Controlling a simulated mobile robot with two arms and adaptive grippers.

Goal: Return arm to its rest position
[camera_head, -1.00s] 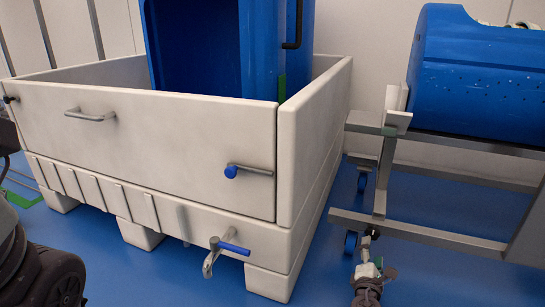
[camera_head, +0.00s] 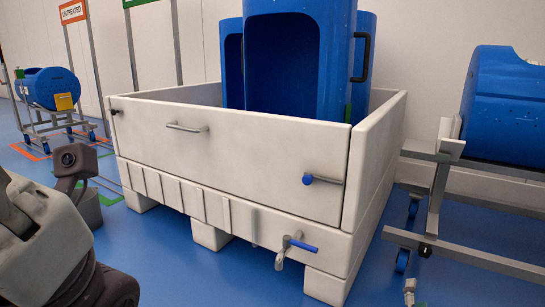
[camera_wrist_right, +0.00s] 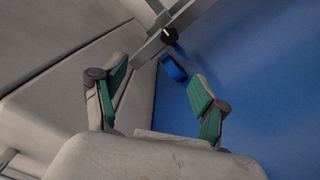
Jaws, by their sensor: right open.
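My right gripper (camera_wrist_right: 156,98) is open and empty in the right wrist view, its two green-padded fingers spread apart. It hangs over the blue floor, between the white container's wall (camera_wrist_right: 45,95) and a cart's metal frame. In the head view only a small part of my right gripper (camera_head: 410,291) shows at the bottom edge, right of the container (camera_head: 240,150). The rest of that arm is out of the picture. Grey and black parts at the lower left look like my other arm; no left gripper fingers show.
Blue tubs (camera_head: 295,60) stand upright in the container, which has a tap (camera_head: 290,248) low at its front. A metal cart (camera_head: 450,252) at the right bears another blue tub (camera_head: 505,105). Another loaded cart (camera_head: 60,122) stands far left. Blue floor is clear in front.

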